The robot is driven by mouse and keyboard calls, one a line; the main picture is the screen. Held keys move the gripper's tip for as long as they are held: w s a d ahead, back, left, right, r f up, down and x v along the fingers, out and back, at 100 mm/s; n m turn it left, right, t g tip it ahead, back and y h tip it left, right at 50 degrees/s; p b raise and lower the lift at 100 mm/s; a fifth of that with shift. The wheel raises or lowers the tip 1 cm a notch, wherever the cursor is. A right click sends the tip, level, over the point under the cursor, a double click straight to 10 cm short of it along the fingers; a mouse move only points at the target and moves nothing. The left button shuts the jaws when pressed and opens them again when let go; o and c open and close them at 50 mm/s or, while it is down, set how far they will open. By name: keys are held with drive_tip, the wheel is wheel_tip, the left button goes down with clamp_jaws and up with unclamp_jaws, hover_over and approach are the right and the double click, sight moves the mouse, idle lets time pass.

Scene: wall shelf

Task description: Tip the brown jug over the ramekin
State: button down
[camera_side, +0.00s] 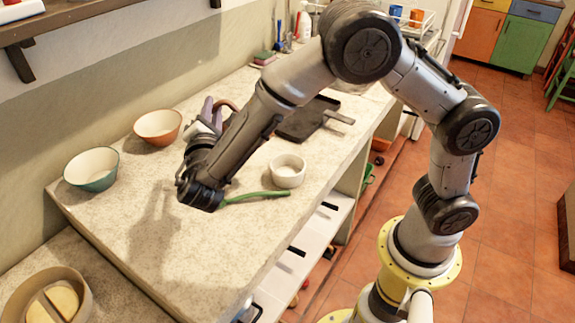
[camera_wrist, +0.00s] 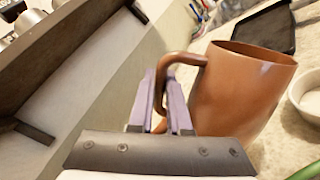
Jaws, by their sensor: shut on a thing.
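The brown jug (camera_wrist: 240,92) fills the right of the wrist view, its dark open rim toward the top and its curved handle on the left. My gripper (camera_wrist: 165,85) has its purple fingers shut on the handle. In the side view my gripper (camera_side: 209,112) is past the wrist, and my arm hides most of the jug; only a brown curve (camera_side: 229,104) shows. The white ramekin (camera_side: 287,170) stands on the counter, nearer the side camera and apart from the jug. Its edge also shows in the wrist view (camera_wrist: 309,95). I cannot tell whether the jug touches the counter.
A terracotta-coloured bowl (camera_side: 158,127) and a teal bowl (camera_side: 91,168) stand by the wall. A dark tray (camera_side: 300,122) lies behind the ramekin. A green long object (camera_side: 258,196) lies in front of it. A wall shelf (camera_side: 62,20) is at upper left.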

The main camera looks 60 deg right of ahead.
drive_tip(key=shift+s+d+m, duration=0.55)
drive_tip(key=shift+s+m, duration=0.1)
drive_tip(key=shift+m, duration=0.35)
drive_tip(key=shift+s+d+m, duration=0.5)
drive_tip(key=shift+s+m, duration=0.1)
drive_tip(key=shift+m, duration=0.4)
idle(2.7)
drive_tip(key=shift+s+d+f+m, duration=0.15)
drive_tip(key=shift+s+d+m, duration=0.5)
drive_tip(key=shift+s, duration=0.1)
idle(1.6)
drive_tip(key=w+a+n, duration=0.2)
drive_tip(key=n, duration=0.1)
drive_tip(key=w+a+n, duration=0.1)
drive_tip(key=shift+w+r, duration=0.25)
drive_tip(key=shift+w, duration=0.1)
drive_tip(key=shift+w+a+n, duration=0.25)
drive_tip(key=shift+a+n, duration=0.05)
drive_tip(key=shift+n, duration=0.55)
